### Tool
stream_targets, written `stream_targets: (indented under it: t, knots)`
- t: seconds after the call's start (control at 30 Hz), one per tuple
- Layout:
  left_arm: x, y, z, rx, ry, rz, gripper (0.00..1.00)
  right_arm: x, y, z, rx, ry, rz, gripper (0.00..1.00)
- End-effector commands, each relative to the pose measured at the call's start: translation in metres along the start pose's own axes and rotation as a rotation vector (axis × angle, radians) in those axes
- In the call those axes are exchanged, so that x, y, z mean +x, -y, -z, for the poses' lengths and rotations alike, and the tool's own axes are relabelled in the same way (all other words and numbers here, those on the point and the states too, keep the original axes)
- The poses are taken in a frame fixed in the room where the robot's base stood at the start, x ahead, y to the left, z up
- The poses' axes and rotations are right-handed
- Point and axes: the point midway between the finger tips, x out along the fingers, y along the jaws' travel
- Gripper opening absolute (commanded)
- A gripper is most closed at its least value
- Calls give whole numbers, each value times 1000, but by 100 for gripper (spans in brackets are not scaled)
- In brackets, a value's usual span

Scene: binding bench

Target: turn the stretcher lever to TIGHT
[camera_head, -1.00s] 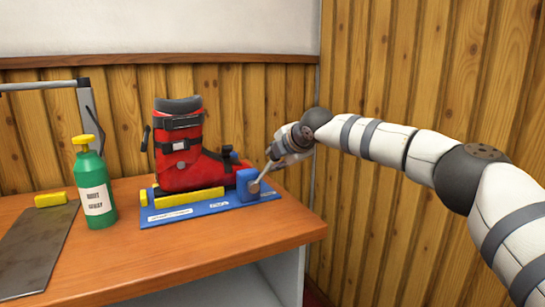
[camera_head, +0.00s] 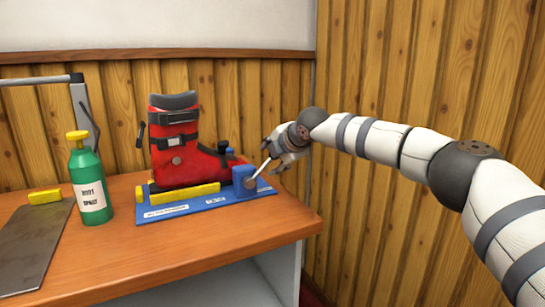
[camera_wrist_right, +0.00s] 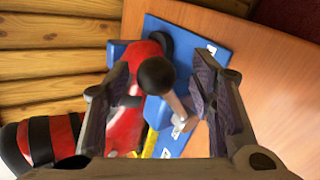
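The stretcher lever (camera_head: 260,169) is a thin pale rod on a blue block (camera_head: 243,180) at the right end of the blue stretcher base (camera_head: 205,205). It leans up and to the right. In the right wrist view, its dark round knob (camera_wrist_right: 155,75) lies between the fingers of my right gripper (camera_wrist_right: 158,95), which are spread with a gap on each side. In the head view, that gripper (camera_head: 275,160) is at the lever's upper end. A red ski boot (camera_head: 185,160) stands on the base. White labels on the base are too small to read. My left gripper is out of view.
A yellow block (camera_head: 45,197) and a dark metal plate (camera_head: 32,245) lie farther left. The front of the wooden bench (camera_head: 215,250) is clear. A plank wall (camera_head: 290,100) stands close behind.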

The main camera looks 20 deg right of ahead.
Motion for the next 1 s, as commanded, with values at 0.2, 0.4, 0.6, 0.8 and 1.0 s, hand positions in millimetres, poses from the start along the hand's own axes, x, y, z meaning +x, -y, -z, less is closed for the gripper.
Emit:
stream_targets:
  t: [0.2, 0.4, 0.6, 0.8, 1.0]
  knots:
    - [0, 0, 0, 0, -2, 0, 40, -7, -3, -2, 0, 3, -5, 50]
    - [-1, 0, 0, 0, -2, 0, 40, -51, -3, -3, 0, 1, -8, 50]
    - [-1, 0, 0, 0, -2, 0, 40, -100, -2, -1, 0, 1, -5, 50]
    - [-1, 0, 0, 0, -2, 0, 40, -120, 0, -1, 1, 2, -2, 50]
    - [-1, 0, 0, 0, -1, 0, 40, -121, 0, 0, 1, 1, -1, 50]
